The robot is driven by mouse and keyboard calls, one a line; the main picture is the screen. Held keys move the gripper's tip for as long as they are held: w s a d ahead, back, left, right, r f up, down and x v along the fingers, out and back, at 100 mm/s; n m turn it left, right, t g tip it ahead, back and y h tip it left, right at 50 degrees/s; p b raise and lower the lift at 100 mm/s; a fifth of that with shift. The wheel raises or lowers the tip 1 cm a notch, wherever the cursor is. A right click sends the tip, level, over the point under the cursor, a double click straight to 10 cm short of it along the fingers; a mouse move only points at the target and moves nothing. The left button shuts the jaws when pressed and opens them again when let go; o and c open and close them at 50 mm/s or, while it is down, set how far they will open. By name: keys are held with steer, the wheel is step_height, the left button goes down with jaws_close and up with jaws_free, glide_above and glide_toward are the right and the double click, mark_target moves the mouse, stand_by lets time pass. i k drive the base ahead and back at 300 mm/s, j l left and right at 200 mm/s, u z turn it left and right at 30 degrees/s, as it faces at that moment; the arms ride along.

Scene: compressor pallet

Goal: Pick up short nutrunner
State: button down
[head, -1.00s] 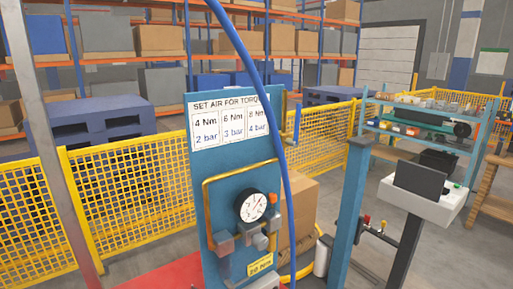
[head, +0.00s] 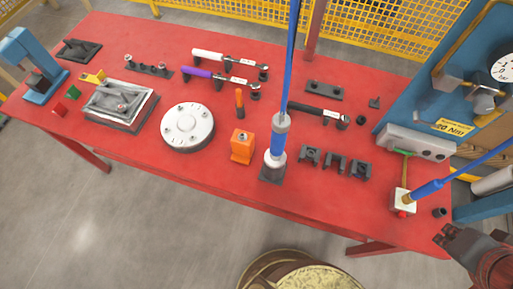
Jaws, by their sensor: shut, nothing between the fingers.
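Two hose-fed tools stand out on the red table; I cannot tell for sure which is the short nutrunner. One is an upright grey and blue nutrunner (head: 277,145) on a dark square base, with a blue hose rising from its top. My gripper (head: 449,238) is at the lower right, by the table's right corner. It is shut and empty, apart from both tools.
The red table (head: 215,184) also holds torque wrenches (head: 228,58), a round white flange (head: 187,125), an orange block (head: 242,146), dark holders (head: 335,160) and a clamped plate (head: 120,104). A blue gauge panel (head: 428,88) stands at right. A round yellowish top (head: 305,279) is in front.

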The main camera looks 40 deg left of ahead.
mark_target(275, 156)
steer(key=l+u, duration=0.1)
steer(key=u, duration=1.8)
steer(key=k+j, duration=0.05)
steer(key=j, duration=0.05)
